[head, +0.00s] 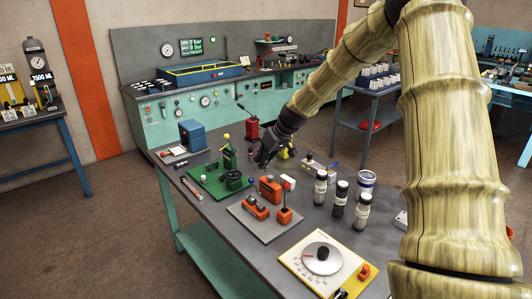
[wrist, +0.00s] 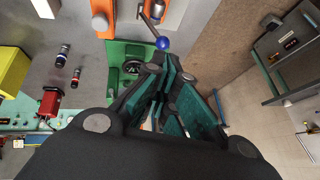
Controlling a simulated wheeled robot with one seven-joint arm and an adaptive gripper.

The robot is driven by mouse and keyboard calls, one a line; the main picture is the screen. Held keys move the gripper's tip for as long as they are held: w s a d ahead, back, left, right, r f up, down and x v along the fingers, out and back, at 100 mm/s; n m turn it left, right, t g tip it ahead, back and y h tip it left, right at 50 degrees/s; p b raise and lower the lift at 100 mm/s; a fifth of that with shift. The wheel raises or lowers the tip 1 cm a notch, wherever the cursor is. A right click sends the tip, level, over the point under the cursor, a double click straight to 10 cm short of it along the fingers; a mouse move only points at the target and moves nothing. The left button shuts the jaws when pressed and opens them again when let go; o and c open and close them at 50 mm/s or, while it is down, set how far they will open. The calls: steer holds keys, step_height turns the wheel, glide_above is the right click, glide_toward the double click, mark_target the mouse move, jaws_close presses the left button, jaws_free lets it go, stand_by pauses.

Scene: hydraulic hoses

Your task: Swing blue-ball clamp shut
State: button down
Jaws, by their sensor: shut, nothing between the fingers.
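In the wrist view a blue ball (wrist: 162,43) sits on the end of a thin metal lever (wrist: 149,22). The lever comes from an orange clamp (wrist: 158,8) at the top edge, cut off by the frame. My gripper (head: 262,162) is shut and empty, above the table near the green fixture. In the wrist view its dark fingers (wrist: 165,92) lie just below the ball in the picture, with a gap between.
A green fixture (head: 211,190) with a dark round wheel stands left of my gripper. Other orange pieces (head: 284,216) share the grey plate. Black-capped bottles (head: 340,197) and a white dial board (head: 323,262) stand to the right. The table's left edge is close to the green base.

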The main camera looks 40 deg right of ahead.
mark_target(252, 179)
steer(key=shift+p+x, duration=1.3)
steer(key=shift+x, duration=2.1)
steer(key=shift+a+f+h, duration=0.1)
steer(key=shift+a+h, duration=0.25)
steer(key=shift+h, duration=0.05)
